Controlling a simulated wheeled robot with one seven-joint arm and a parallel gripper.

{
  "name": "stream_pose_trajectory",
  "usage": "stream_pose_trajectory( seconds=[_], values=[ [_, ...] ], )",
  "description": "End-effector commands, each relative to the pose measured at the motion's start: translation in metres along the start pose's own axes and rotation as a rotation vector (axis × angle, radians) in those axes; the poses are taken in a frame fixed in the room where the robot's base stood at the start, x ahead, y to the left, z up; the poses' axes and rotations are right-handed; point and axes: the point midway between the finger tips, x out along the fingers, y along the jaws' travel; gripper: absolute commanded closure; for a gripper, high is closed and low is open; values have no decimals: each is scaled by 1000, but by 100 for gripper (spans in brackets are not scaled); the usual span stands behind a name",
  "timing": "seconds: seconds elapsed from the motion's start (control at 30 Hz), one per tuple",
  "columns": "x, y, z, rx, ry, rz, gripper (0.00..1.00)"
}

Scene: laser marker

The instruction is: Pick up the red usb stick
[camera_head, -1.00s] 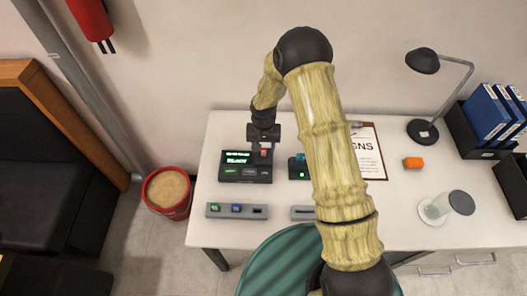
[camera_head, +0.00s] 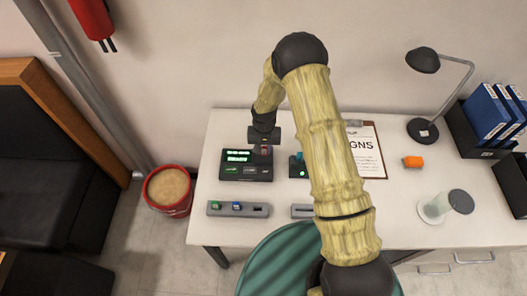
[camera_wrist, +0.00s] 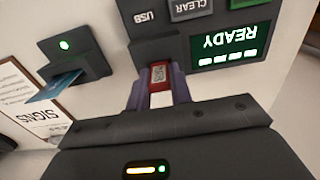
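The red usb stick (camera_wrist: 159,76) has a pale label and sits between the two purple fingers of my gripper (camera_wrist: 160,82) in the wrist view. The fingers appear to press against both its sides. Its far end is at the edge of the dark marker device (camera_wrist: 225,14), by the "USB" label; whether it is still inside the port I cannot tell. In the head view my gripper (camera_head: 264,147) is just behind the dark device (camera_head: 246,174), and only a small bit of red shows there.
A small dark reader (camera_wrist: 62,50) with a green light and a blue card stands beside the device. Grey slotted holders (camera_head: 238,209) lie at the desk's front.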

Motion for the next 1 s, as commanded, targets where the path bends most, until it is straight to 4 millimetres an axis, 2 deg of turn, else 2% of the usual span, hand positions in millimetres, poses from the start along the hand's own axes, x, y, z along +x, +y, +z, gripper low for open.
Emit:
stream_pose_trajectory(
  seconds=[0.27, 0.43, 0.57, 0.9, 1.0],
  values=[
    [-1, 0, 0, -1, 0, 0, 100],
    [-10, 0, -1, 0, 2, -1, 100],
    [-26, -1, -1, -1, 5, -1, 100],
    [-86, -1, -1, -1, 4, -2, 100],
    [-96, 0, 0, 0, 2, -1, 100]
  ],
)
